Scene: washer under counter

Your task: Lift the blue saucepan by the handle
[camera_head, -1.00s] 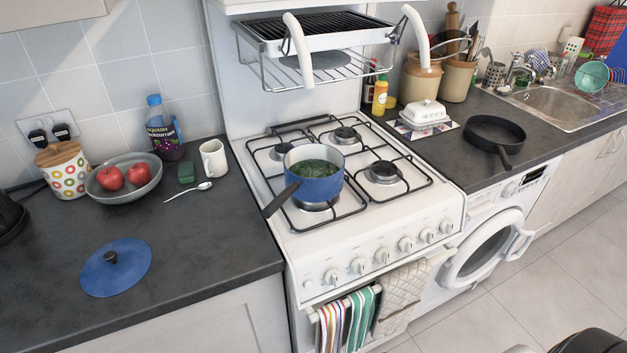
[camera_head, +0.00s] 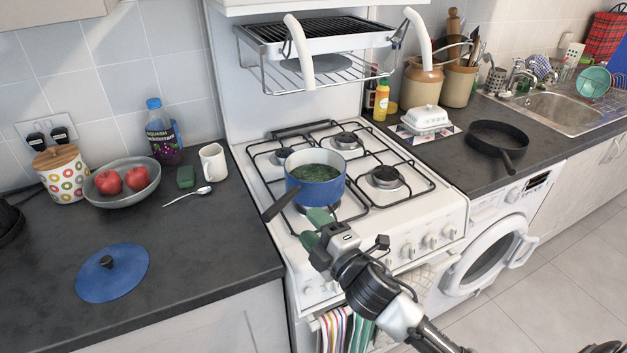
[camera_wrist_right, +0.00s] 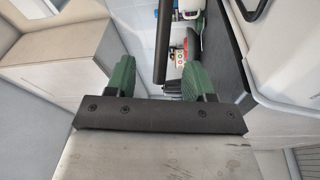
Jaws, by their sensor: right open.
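The blue saucepan (camera_head: 318,190) stands upright on the front left burner of the hob, with green contents inside. Its black handle (camera_head: 279,206) points toward the front left over the hob edge. My right gripper (camera_head: 314,229) has green fingers, is open and empty, and is in front of the pan, just right of the handle in the head view. In the right wrist view a dark bar, apparently the handle (camera_wrist_right: 163,42), shows between the open green fingers (camera_wrist_right: 160,78); its depth is hard to tell. My left gripper is not in view.
The white cooker (camera_head: 262,162) has black pan supports around the saucepan. A blue lid (camera_head: 120,280) and a bowl of apples (camera_head: 150,185) are on the left worktop. A black frying pan (camera_head: 497,135) is on the right worktop. A grill rack (camera_head: 340,72) hangs above the hob.

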